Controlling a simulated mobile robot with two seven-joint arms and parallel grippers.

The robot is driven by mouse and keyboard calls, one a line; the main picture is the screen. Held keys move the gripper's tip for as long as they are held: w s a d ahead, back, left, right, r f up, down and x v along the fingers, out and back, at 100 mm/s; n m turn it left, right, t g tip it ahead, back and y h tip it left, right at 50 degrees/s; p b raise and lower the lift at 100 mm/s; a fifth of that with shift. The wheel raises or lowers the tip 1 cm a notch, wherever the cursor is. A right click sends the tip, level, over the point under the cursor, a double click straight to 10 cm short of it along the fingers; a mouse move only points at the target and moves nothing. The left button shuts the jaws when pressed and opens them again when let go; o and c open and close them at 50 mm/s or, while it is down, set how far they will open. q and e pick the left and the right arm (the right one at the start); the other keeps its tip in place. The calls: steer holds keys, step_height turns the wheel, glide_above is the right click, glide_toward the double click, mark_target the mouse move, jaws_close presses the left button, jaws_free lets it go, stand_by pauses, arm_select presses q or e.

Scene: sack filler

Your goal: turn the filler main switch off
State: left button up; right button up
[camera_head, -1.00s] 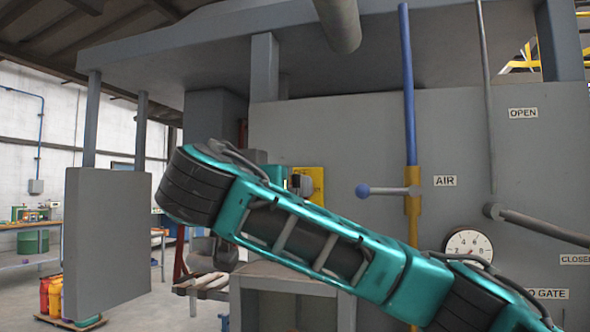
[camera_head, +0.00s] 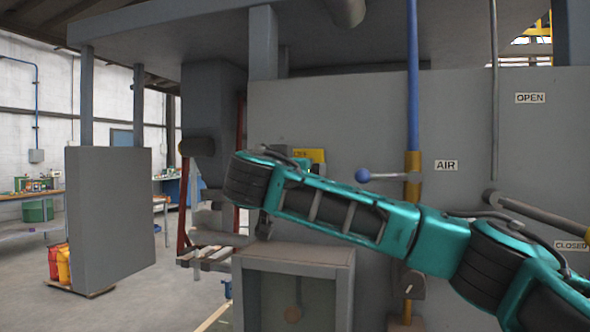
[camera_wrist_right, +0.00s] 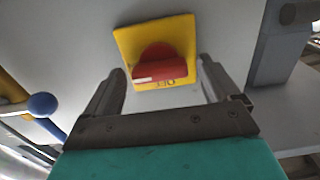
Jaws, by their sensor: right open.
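The main switch is a red rotary knob (camera_wrist_right: 158,60) on a yellow plate (camera_wrist_right: 128,40) on the grey machine wall. In the right wrist view, the letters "OFF" show upside down at the plate's lower edge. My right gripper (camera_wrist_right: 161,66) is open, with one finger on each side of the knob in the picture; I cannot tell whether they touch it. In the head view, part of the yellow plate (camera_head: 318,155) shows above my right arm, which hides the knob and most of the gripper. My left gripper is not in view.
A blue-ball lever (camera_head: 363,175) sticks out from the AIR pipe (camera_head: 412,130), right of the plate; its ball (camera_wrist_right: 43,104) also shows in the wrist view. A grey pillar (camera_head: 263,45) and hanging panel (camera_head: 110,215) stand left. A grey box (camera_head: 295,253) lies below my arm.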

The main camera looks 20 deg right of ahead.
steer(key=shift+c, duration=0.3)
steer(key=c, duration=1)
steer(key=shift+w+a+f+n+p, duration=0.1)
steer(key=shift+n+p, duration=0.05)
steer(key=shift+n, duration=2.8)
steer(key=shift+a+f+n+p, duration=0.1)
steer(key=shift+n, duration=2.9)
steer(key=shift+w+f+n+p, duration=0.1)
steer(key=shift+n+p, duration=0.05)
steer(key=shift+n, duration=2.8)
